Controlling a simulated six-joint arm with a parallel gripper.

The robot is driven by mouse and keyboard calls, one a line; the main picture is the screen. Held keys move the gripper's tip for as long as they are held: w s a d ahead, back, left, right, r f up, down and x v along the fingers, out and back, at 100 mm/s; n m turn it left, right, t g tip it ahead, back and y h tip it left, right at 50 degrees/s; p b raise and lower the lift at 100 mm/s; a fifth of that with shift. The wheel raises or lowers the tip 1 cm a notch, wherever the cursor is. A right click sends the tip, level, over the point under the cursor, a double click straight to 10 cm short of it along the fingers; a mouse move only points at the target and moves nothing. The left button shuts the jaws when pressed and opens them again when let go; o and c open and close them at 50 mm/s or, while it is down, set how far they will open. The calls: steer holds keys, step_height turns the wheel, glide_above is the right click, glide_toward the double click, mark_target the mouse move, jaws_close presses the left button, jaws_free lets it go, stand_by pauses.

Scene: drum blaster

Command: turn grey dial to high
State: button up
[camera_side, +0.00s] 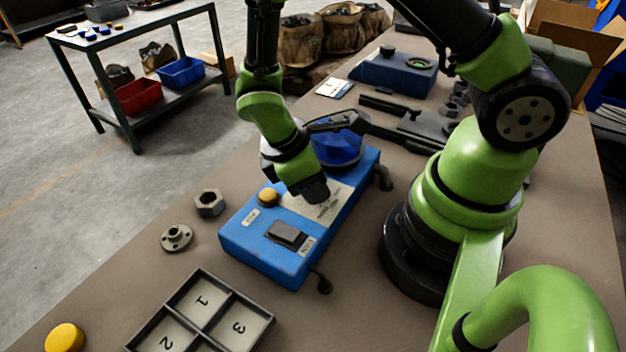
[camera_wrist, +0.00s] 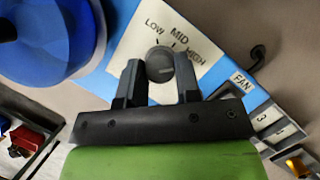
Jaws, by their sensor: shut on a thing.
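In the wrist view the grey dial (camera_wrist: 159,64) is a dark grey round knob on a white plate (camera_wrist: 180,32) marked LOW, MID and HIGH. My gripper (camera_wrist: 159,72) has one finger on each side of the dial and is shut on it. A pale line shows on the dial's face, low and towards the right finger; I cannot tell exactly which mark the dial is set to. In the side view my gripper (camera_side: 312,190) is down at the plate on the blue box (camera_side: 262,257), and hides the dial.
The blue box also carries a blue dome (camera_side: 338,148) behind my gripper, a yellow button (camera_side: 268,197) and a dark rocker switch (camera_side: 286,235). A numbered tray (camera_side: 267,325), a nut (camera_side: 209,203) and a flanged part (camera_side: 176,238) lie on the table nearby.

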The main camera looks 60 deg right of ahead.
stand_by(0.4)
steer(key=o, duration=0.9)
steer(key=shift+o, duration=0.2)
steer(key=v, duration=1)
steer(key=shift+d+r, duration=0.1)
steer(key=s+d+r+m+t+y, duration=0.1)
steer(key=s+r+m+t, duration=0.3)
steer(key=r, duration=0.4)
steer(key=s+d+r+m+t+y, duration=0.1)
steer(key=s+r+m+t+y, duration=0.3)
steer(key=r+m, duration=0.4)
steer(key=shift+s+d+m+t, duration=0.4)
steer(key=shift+s+m+t, duration=0.2)
steer(key=shift+t, duration=0.6)
